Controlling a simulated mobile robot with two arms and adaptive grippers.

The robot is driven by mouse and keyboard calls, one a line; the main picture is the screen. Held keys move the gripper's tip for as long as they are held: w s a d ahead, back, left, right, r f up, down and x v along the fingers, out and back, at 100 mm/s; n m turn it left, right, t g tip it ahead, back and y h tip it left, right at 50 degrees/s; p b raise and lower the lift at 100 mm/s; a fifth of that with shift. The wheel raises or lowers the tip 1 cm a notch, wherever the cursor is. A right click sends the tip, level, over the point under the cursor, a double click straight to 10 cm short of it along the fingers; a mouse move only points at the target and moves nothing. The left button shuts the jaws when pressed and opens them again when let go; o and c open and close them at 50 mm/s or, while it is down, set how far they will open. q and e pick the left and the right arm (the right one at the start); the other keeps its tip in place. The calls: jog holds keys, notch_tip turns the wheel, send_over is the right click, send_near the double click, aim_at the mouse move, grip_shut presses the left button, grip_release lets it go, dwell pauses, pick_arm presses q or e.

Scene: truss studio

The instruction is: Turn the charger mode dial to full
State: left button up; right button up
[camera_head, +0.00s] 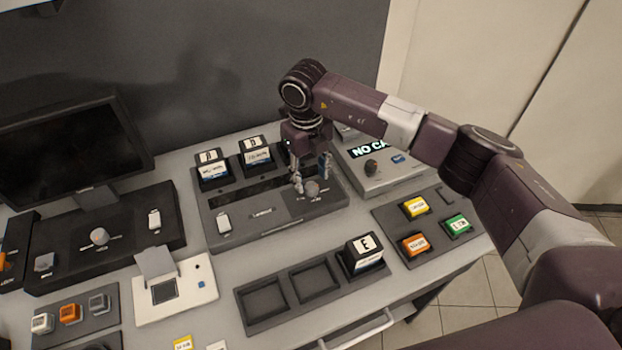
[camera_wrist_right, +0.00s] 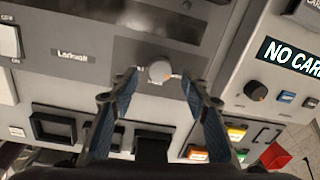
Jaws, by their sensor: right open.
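The charger (camera_head: 258,238) is a dark grey box labelled Larkwell, and it also shows in the right wrist view (camera_wrist_right: 75,75). Its mode dial (camera_head: 312,187) is a small round grey knob at the right of its front panel. In the right wrist view the dial (camera_wrist_right: 159,71) lies between the fingertips. My right gripper (camera_head: 312,184) points down over the dial from behind. It is open, with one finger on each side of the knob (camera_wrist_right: 159,77). I cannot tell whether the fingers touch it. The dial's small markings are too blurred to read. My left gripper is not in view.
Batteries (camera_head: 255,151) stand in the charger's back slots. A tray (camera_head: 290,312) in front holds a battery marked E (camera_head: 364,254). A box with a NO CA display (camera_head: 375,183) and another dial (camera_head: 371,166) is close on the right. A monitor (camera_head: 68,142) stands left.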

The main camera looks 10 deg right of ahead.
aim_at(311, 186)
jog(key=shift+f+p, duration=0.3)
jog(key=shift+f, duration=1.25)
jog(key=shift+c, duration=0.7)
jog(key=shift+w, duration=0.1)
jog(key=c, duration=1)
